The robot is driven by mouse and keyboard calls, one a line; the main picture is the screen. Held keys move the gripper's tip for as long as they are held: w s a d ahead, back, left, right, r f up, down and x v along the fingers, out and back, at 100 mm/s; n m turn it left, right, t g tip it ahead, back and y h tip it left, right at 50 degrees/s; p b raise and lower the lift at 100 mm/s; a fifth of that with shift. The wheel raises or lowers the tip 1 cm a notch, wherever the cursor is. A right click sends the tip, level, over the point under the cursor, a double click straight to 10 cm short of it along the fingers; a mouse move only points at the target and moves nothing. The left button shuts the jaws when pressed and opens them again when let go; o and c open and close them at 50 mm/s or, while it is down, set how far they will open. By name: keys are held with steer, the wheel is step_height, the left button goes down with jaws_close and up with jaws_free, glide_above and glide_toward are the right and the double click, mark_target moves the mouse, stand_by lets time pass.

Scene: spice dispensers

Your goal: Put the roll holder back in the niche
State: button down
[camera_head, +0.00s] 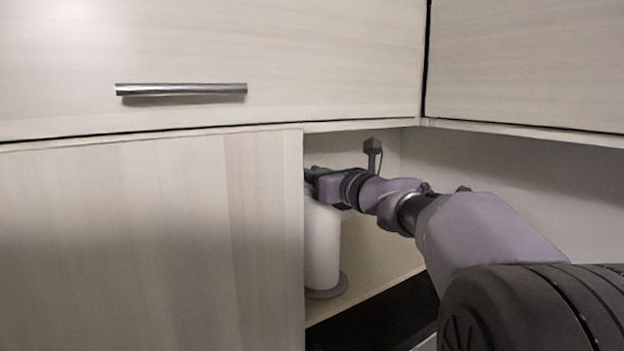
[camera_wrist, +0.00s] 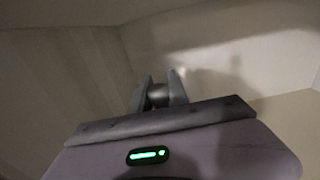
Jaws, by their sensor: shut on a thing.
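The roll holder carries a white roll (camera_head: 322,245) above a round grey base (camera_head: 328,290). It stands upright inside the niche, and the front panel hides its left side in the head view. I cannot tell whether the base touches the niche floor. My gripper (camera_head: 314,178) is at the top of the holder, partly hidden by the panel edge. In the wrist view my gripper (camera_wrist: 159,87) is shut on the holder's rounded grey top (camera_wrist: 158,95), which sits between the two fingers. The roll is not visible in the wrist view.
The niche (camera_head: 385,265) is open at the front, with a pale floor and walls. A wooden panel (camera_head: 200,240) borders it on the left. A cabinet door with a metal handle (camera_head: 181,89) is above. A dark area (camera_head: 385,315) lies below the niche's front edge.

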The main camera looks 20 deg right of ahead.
steer(key=shift+f, duration=0.4)
steer(key=c, duration=1.3)
jaws_free()
steer(key=shift+s+f, duration=0.1)
steer(key=s+b, duration=0.1)
steer(key=s, duration=0.3)
steer(key=s+d+b, duration=0.1)
steer(key=s, duration=0.2)
steer(key=s+d+b, duration=0.1)
steer(key=s, duration=0.3)
steer(key=shift+s+d, duration=0.15)
steer(key=shift+s, duration=0.2)
